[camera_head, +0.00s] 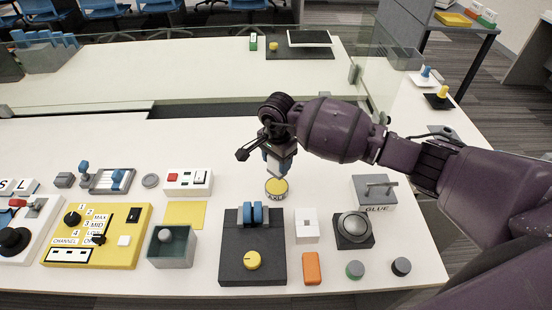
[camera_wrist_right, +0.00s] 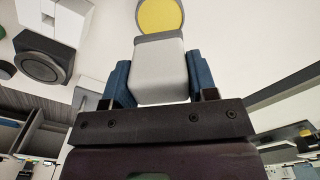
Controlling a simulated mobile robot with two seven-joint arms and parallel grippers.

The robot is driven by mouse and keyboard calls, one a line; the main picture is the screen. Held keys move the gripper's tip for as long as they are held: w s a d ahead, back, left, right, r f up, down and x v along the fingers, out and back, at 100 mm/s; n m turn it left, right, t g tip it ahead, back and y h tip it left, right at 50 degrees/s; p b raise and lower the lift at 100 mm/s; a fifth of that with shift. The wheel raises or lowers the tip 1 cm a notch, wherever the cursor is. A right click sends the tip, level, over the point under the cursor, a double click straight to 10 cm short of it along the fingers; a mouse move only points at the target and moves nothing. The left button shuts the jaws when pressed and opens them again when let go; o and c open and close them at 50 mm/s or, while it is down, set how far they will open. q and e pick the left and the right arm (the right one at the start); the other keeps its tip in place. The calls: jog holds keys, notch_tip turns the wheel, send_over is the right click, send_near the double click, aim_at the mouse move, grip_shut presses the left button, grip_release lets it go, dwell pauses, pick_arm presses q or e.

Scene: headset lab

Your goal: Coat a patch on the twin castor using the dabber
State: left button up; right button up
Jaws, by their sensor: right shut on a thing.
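My right gripper (camera_head: 277,160) is over the table, pointing down, with its blue finger pads shut on a light grey block, which seems to be the dabber (camera_wrist_right: 160,70). I cannot tell whether block and disc touch. The likely twin castor is a pair of blue wheels (camera_head: 253,213) on a dark plate with a yellow knob, nearer me. My left gripper is out of view.
Right of the plate stand a white block (camera_head: 306,226), an orange block (camera_head: 312,268), a domed dark box (camera_head: 353,229) and a grey block marked GLUE (camera_head: 374,192). To the left are an open grey box (camera_head: 171,246) and a yellow panel (camera_head: 96,235). The table behind the gripper is clear.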

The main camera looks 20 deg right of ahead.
aim_at(277, 175)
notch_tip(277, 175, down, 4)
jog(key=shift+f+b, duration=0.1)
jog(key=shift+b, duration=0.75)
jog(key=shift+f, duration=0.5)
jog(key=shift+f+b, duration=0.2)
jog(key=shift+b, duration=0.15)
jog(key=shift+f, duration=0.2)
jog(key=shift+f, duration=0.15)
dwell(1.5)
